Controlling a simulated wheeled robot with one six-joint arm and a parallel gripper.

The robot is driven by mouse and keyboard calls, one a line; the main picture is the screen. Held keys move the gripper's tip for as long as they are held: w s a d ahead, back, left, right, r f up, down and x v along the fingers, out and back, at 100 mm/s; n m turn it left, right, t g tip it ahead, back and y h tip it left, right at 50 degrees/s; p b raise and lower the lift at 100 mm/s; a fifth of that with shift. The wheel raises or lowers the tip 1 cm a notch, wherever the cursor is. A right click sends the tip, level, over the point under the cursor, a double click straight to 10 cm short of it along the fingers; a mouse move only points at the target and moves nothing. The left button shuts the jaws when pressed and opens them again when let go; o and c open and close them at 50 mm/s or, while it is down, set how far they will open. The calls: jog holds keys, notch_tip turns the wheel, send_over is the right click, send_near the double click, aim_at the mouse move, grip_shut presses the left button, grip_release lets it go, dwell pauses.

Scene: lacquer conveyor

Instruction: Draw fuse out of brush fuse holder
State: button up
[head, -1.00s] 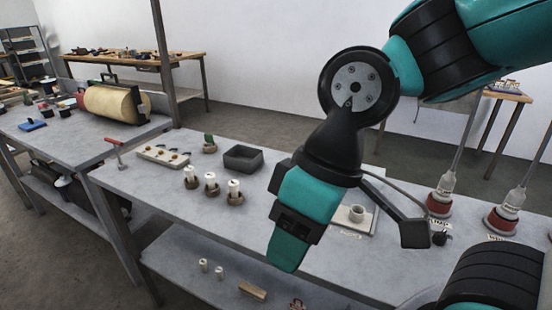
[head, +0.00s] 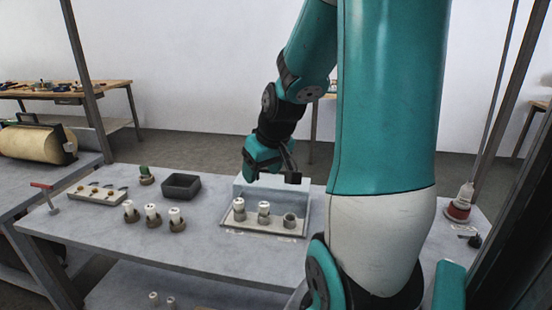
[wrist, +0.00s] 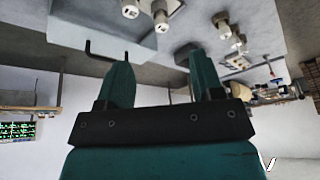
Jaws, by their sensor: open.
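A pale panel (head: 232,228) with an upright back plate stands on the grey bench. It carries three round holders in a row. The left holder has a white fuse (head: 239,203) in it and the middle one has another white fuse (head: 264,207). The right holder (head: 289,220) looks empty. The labels are too small to read, so I cannot tell which is the brush holder. My gripper (head: 250,177) is above and behind the left end of the panel, apart from the fuses. In the wrist view its jaws (wrist: 158,60) are open and empty, with white fuses beyond them.
A red-based fixture (head: 459,208) is at right. The bench front is clear.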

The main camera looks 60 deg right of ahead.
jog(key=m, duration=0.1)
send_near(264, 204)
jog(key=shift+h, duration=0.4)
jog(key=x, duration=1)
jog(key=shift+a+f, duration=0.25)
jog(key=shift+a, duration=0.15)
jog(key=c, duration=1.1)
jog(key=shift+r+p, duration=2.25)
jog(key=shift+r, duration=0.7)
jog(key=shift+r, duration=0.1)
jog(key=shift+r+p, duration=1.2)
jog(key=shift+r, duration=0.2)
